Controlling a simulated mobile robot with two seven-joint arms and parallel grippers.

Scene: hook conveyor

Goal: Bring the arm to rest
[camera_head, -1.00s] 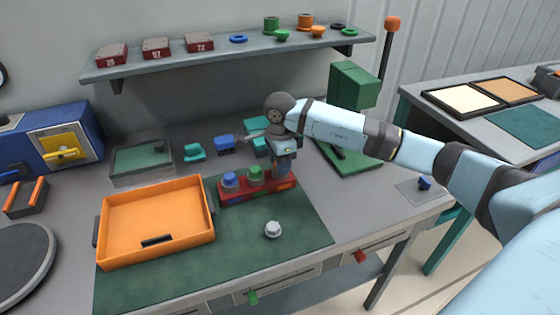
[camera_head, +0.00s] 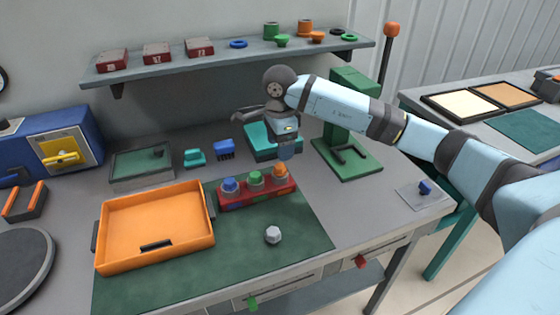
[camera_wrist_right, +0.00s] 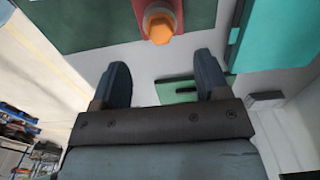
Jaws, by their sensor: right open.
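My right arm (camera_head: 345,108) comes in from the right over the workbench. Its gripper (camera_head: 285,150) points down, above and behind the red block (camera_head: 258,199). The block holds a blue, a green and an orange knob (camera_head: 280,170) in a row. In the right wrist view the two fingers (camera_wrist_right: 162,75) are spread apart with nothing between them. The orange knob (camera_wrist_right: 160,28) lies beyond the fingertips there, apart from them. My left gripper is not in view.
An orange tray (camera_head: 152,268) and a grey hex-shaped piece (camera_head: 272,235) are on the green mat (camera_head: 305,232). A teal tray (camera_head: 262,137) and a green stand (camera_head: 350,165) are close to the gripper. A shelf (camera_head: 240,58) hangs behind, above the bench.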

